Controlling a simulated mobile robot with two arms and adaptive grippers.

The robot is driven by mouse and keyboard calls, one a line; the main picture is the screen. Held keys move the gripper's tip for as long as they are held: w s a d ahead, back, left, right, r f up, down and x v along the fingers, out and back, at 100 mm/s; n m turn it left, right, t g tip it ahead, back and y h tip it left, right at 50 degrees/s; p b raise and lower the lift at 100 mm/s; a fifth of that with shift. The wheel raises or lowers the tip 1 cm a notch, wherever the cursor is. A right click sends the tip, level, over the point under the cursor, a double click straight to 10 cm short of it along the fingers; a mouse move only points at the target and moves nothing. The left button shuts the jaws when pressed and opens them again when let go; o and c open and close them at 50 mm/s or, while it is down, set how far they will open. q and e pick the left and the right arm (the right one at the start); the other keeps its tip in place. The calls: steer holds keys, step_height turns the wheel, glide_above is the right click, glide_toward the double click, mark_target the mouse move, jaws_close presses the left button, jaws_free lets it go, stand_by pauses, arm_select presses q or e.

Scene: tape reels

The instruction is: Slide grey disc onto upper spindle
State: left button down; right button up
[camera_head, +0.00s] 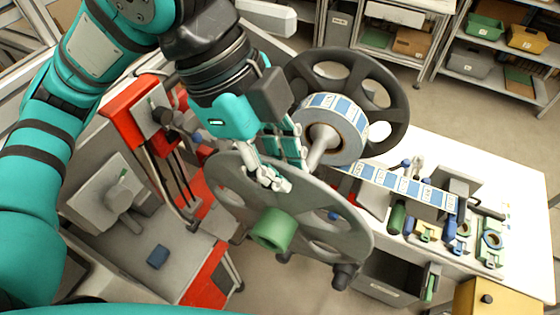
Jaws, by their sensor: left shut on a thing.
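The grey disc (345,235) is large and thin, with cut-out openings and a green hub (273,230) at its middle. My left gripper (272,180) is shut on the disc's upper part and holds it in the air, tilted. The upper spindle (321,140) is a pale shaft coming out of a roll of blue-and-white labelled tape (352,125). A black spoked reel (395,95) is behind the roll. The green hub is below and left of the spindle, not lined up with it in this view. The disc's upper edge is close to the shaft's end. My right gripper is not in view.
A labelled strip (405,187) runs from the roll to the right over a white table (520,165) with tools and small parts. A red-and-grey machine (130,110) stands at left. Shelves with bins (485,28) are at the back right. A yellow box (505,300) is at lower right.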

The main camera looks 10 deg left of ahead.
arm_select(q)
steer(key=shift+w+d, duration=0.25)
steer(key=shift+w, duration=0.65)
steer(key=shift+w+d, duration=0.3)
steer(key=shift+w, duration=0.65)
steer(key=shift+w+d, duration=0.25)
steer(key=shift+w, duration=0.65)
steer(key=shift+w+d, duration=0.25)
steer(key=shift+w, duration=0.5)
steer(key=shift+w+d, duration=0.3)
steer(key=shift+w, duration=0.5)
steer(key=shift+w+d, duration=0.25)
steer(key=shift+w, duration=0.5)
steer(key=shift+w+d, duration=0.3)
steer(key=shift+w, duration=0.6)
steer(key=shift+w+d, duration=0.25)
steer(key=shift+w, duration=0.75)
steer(key=shift+w+d, duration=0.2)
steer(key=shift+w, duration=0.15)
